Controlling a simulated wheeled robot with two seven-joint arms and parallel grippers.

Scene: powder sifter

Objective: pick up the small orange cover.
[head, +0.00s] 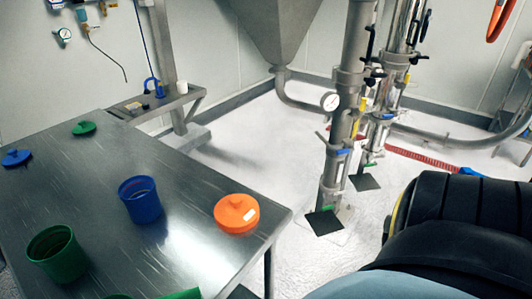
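The small orange cover (236,212) lies on the steel table (190,268) near its right edge, with a raised knob on top and a small white label on its side. Nothing touches it. Neither of my grippers shows in the head view. A large dark, rounded part at the lower right looks like my own right arm, with its gripper out of frame.
A blue cup (140,205) and a green cup (57,257) stand left of the cover. A green lid (84,128) and blue lid (16,158) lie farther back. Green pieces (182,294) are cut off at the bottom edge. Steel pipes (340,130) stand beyond the table.

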